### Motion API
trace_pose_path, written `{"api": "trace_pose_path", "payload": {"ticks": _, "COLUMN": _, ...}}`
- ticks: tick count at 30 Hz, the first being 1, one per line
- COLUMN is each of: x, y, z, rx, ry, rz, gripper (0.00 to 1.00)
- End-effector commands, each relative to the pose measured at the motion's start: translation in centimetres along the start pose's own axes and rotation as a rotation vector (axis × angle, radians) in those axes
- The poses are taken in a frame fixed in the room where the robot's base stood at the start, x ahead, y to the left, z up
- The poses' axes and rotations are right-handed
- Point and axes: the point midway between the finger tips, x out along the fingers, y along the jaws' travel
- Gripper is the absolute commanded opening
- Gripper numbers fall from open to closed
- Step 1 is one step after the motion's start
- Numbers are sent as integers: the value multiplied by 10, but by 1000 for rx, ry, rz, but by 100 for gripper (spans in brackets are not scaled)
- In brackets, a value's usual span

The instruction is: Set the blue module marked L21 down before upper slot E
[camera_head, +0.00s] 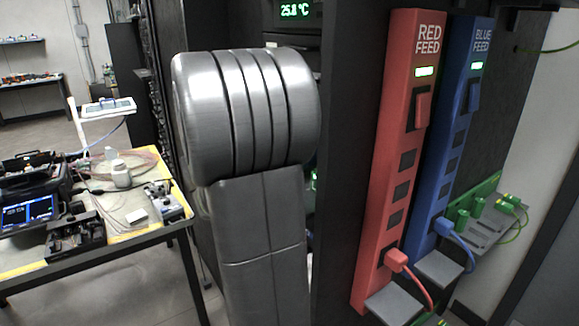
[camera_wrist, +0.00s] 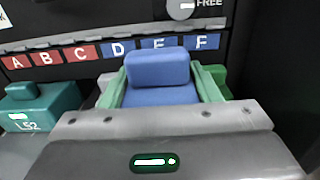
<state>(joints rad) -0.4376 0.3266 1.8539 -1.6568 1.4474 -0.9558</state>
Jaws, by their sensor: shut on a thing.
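In the wrist view a blue module (camera_wrist: 158,68) sits between the green fingers of my gripper (camera_wrist: 161,86), which is shut on it. The module's marking does not show, so I cannot read L21. Behind it is a row of letter labels, with the blue E label (camera_wrist: 158,43) almost straight above the module. The slot opening under E is hidden behind the module. I cannot tell whether the module touches a surface below. In the head view my gripper and the module do not show.
A teal module marked L52 (camera_wrist: 41,113) stands on the left of the wrist view. Red labels A, B and C lie left of blue D and F. The head view shows a red power strip (camera_head: 400,150), a blue one (camera_head: 455,140) and a cluttered bench (camera_head: 100,238).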

Motion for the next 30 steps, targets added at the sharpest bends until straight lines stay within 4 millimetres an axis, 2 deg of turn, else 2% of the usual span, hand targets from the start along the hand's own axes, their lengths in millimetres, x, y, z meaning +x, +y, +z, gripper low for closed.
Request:
{"api": "trace_pose_path", "payload": {"ticks": 1, "x": -1, "y": 1, "z": -9, "rx": -5, "ry": 0, "rz": 2, "gripper": 28}}
{"api": "trace_pose_path", "payload": {"ticks": 7, "x": -2, "y": 1, "z": -25, "rx": -3, "ry": -1, "rz": 2, "gripper": 28}}
{"api": "trace_pose_path", "payload": {"ticks": 12, "x": -2, "y": 1, "z": -51, "rx": -5, "ry": 0, "rz": 1, "gripper": 28}}
{"api": "trace_pose_path", "payload": {"ticks": 26, "x": 2, "y": 0, "z": -61, "rx": 0, "ry": -1, "rz": 2, "gripper": 28}}
{"api": "trace_pose_path", "payload": {"ticks": 27, "x": 2, "y": 0, "z": -61, "rx": 0, "ry": 0, "rz": 2, "gripper": 60}}
{"api": "trace_pose_path", "payload": {"ticks": 30, "x": 2, "y": 0, "z": -61, "rx": 0, "ry": 0, "rz": 2, "gripper": 78}}
